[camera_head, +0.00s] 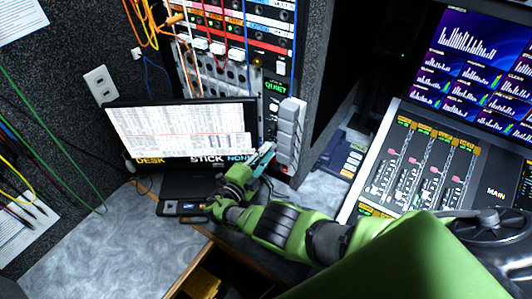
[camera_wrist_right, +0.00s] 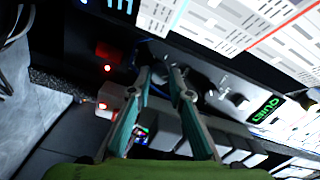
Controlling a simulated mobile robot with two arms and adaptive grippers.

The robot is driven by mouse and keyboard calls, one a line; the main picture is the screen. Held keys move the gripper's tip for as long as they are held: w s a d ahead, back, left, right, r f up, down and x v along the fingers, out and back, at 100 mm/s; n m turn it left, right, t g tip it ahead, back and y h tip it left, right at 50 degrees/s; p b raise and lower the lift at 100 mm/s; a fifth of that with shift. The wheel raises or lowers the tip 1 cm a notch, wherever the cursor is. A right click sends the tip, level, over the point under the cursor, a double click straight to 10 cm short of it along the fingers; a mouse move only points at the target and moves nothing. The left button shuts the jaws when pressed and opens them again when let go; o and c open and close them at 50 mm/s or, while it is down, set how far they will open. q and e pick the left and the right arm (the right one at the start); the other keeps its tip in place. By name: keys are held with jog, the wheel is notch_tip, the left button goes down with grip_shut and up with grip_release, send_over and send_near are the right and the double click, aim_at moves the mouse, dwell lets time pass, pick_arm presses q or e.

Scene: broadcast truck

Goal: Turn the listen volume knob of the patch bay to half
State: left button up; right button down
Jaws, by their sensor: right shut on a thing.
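The patch bay (camera_head: 225,75) stands upright at the back, with coloured rows, plugs and a column at its right side carrying a green lit display (camera_head: 273,87). In the right wrist view its panel runs slanted, with the green display (camera_wrist_right: 266,108) upside down. My right gripper (camera_head: 266,153) reaches to the lower part of that column, beside the grey blocks. In the right wrist view its teal-lined fingertips (camera_wrist_right: 162,74) are a little apart at a dark part of the panel. The listen volume knob is too dark between the fingertips to make out clearly. My left gripper is not in view.
A monitor (camera_head: 180,132) stands left of the gripper, with a small device (camera_head: 182,208) in front. Grey blocks (camera_head: 291,130) stand close at the right. A fader console (camera_head: 420,165) is farther right. The grey desk (camera_head: 100,240) is clear at front left.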

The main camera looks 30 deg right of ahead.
jog(key=shift+d+r+n, duration=0.1)
jog(key=shift+n, duration=1)
dwell(0.4)
jog(key=c, duration=1.9)
grip_release()
